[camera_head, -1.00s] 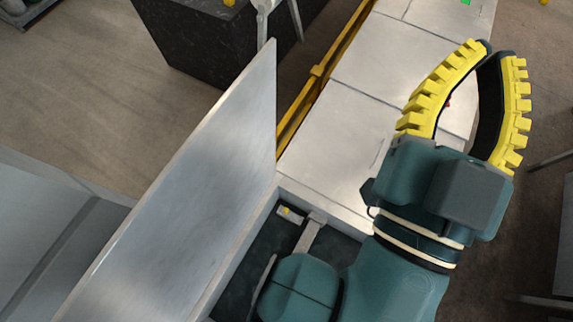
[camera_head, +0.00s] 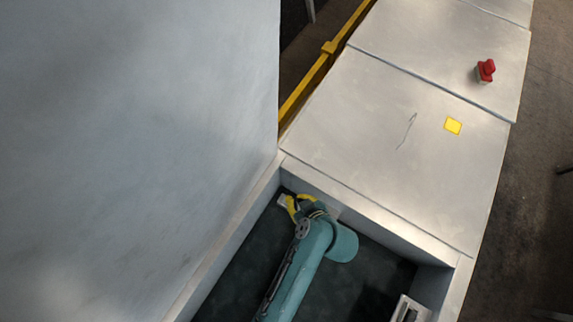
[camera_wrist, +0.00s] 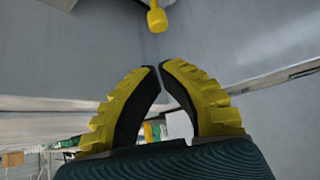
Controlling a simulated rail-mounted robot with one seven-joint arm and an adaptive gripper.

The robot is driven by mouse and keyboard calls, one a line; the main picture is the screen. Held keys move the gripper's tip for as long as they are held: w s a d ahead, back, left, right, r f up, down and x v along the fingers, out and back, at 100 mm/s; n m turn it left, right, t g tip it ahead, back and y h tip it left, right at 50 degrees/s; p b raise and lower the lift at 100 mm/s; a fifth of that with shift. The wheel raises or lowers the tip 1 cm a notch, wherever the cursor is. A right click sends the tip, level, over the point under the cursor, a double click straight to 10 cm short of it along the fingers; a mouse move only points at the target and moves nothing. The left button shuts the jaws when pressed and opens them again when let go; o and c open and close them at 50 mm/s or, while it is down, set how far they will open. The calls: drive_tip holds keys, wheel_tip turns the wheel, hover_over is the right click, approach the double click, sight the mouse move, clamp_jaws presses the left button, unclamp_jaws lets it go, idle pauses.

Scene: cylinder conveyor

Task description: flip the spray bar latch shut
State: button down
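In the wrist view a yellow knob on a short stem (camera_wrist: 157,18), which looks like the spray bar latch handle, hangs at the top in front of a grey wall. My gripper's two yellow-ribbed fingers (camera_wrist: 160,67) curve together below it, tips almost meeting, with nothing between them. A gap shows between tips and knob in the picture. In the head view my gripper (camera_head: 297,206) is down in the dark-floored recess, at its far left corner. A small pale bracket (camera_head: 282,200) shows beside the fingers; the latch's position is largely hidden there.
A large grey panel (camera_head: 140,150) stands along the left of the recess. A yellow rail (camera_head: 325,60) runs behind. A metal box (camera_head: 409,309) sits at the recess's right.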

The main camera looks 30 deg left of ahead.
drive_tip(key=b+x, duration=0.1)
drive_tip(key=x, duration=0.9)
drive_tip(key=shift+a+r, duration=0.1)
